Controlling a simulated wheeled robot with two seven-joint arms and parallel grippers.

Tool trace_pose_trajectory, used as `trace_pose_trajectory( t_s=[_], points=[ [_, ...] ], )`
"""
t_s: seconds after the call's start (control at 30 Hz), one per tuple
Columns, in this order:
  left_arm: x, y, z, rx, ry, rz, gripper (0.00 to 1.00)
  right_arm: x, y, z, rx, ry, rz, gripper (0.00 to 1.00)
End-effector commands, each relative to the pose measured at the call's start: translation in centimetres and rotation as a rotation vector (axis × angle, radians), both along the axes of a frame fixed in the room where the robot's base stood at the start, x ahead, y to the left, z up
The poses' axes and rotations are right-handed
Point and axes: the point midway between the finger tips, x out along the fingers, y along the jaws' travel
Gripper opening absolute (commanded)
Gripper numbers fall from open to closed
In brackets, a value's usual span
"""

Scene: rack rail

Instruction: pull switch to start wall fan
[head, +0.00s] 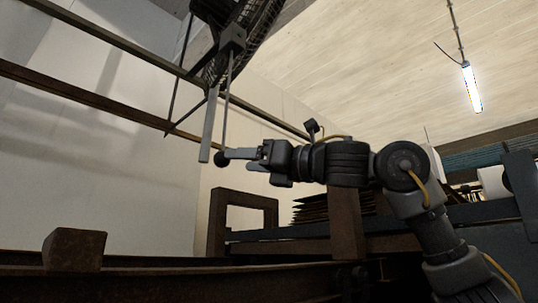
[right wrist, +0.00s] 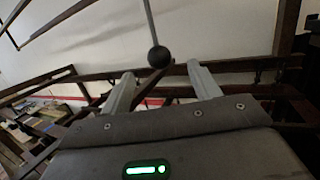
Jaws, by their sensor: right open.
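The wall fan (head: 243,45) is a dark caged unit high at the top of the head view. A thin pull rod hangs from it and ends in a dark ball, the pull switch (head: 221,158). My right gripper (head: 240,160) reaches in from the right at the height of the ball, its fingertips close beside it. In the right wrist view the ball (right wrist: 159,57) hangs between the two fingers (right wrist: 163,88), toward their tips. The fingers are apart and do not visibly touch it. My left gripper is in neither view.
A flat grey bar (head: 208,125) hangs just left of the rod. Long brown rails (head: 85,97) run along the white wall. A rusty block (head: 74,250) and a brown frame (head: 243,207) stand below. A lit tube lamp (head: 472,87) hangs at upper right.

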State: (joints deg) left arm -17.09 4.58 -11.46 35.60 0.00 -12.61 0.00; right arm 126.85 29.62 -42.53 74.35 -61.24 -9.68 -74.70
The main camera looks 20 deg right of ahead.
Motion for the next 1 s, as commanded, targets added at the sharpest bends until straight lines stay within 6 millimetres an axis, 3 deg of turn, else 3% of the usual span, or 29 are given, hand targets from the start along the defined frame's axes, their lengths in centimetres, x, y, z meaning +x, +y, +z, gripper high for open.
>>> trace_pose_trajectory(
  t_s=[0.03,0.4,0.9,1.0],
  points=[
    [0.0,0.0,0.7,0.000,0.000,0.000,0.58,0.7,0.7,0.4,0.001,0.003,0.002,0.62],
    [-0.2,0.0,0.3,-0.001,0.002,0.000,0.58,4.2,3.8,1.2,0.001,0.001,0.000,0.62],
    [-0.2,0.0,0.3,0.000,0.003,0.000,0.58,5.0,4.5,1.4,0.001,-0.001,0.001,0.62],
    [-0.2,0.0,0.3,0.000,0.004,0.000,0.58,5.0,4.5,1.4,0.001,-0.001,0.001,0.50]
  ],
)
